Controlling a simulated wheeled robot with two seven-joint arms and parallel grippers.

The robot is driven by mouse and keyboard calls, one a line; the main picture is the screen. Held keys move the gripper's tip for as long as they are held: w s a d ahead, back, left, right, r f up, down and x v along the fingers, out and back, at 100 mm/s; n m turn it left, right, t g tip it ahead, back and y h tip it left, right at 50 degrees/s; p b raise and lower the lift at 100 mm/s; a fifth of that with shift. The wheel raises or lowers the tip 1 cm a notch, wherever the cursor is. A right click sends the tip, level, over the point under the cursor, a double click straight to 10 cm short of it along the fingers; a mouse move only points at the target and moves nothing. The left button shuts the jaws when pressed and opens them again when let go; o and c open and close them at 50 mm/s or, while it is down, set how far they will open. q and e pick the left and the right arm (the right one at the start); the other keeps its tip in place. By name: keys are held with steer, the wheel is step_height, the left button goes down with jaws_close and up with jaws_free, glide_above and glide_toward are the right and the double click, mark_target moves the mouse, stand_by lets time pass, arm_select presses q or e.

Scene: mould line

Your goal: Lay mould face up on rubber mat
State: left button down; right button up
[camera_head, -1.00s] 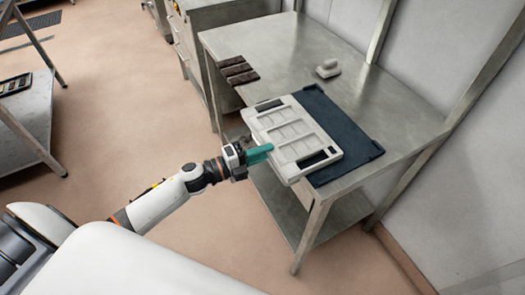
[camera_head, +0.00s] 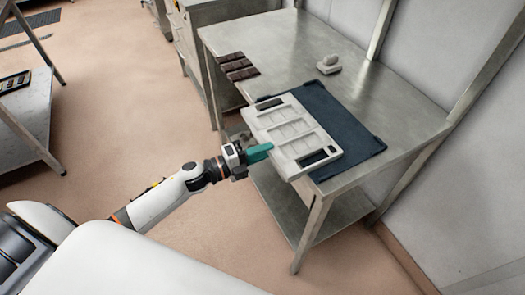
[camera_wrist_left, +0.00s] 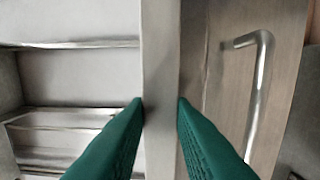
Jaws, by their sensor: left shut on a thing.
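The mould (camera_head: 285,130) is a pale grey rectangular plate with several shallow cavities facing up and a dark slot at each end. My left gripper (camera_head: 258,152), with green fingers, is shut on its near left edge. In the left wrist view, the fingers (camera_wrist_left: 160,108) close on both sides of the mould's grey edge (camera_wrist_left: 160,60). The dark blue rubber mat (camera_head: 345,120) lies on the steel table. The mould covers the mat's left part and juts past the table's edge; I cannot tell whether it touches the mat. My right gripper is not in view.
The steel table (camera_head: 270,45) holds several dark brown bars (camera_head: 237,67) at its left edge and a small pale object (camera_head: 329,64) behind the mat. A lower shelf (camera_head: 290,205) is under the table. A wall stands at the right.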

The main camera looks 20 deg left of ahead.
arm_select(q)
steer(key=shift+f, duration=0.1)
steer(key=c, duration=1.2)
jaws_free()
steer(key=shift+o, duration=0.2)
steer(key=shift+f, duration=0.1)
steer(key=shift+s, duration=0.1)
steer(key=v, duration=1.5)
steer(key=shift+p, duration=0.35)
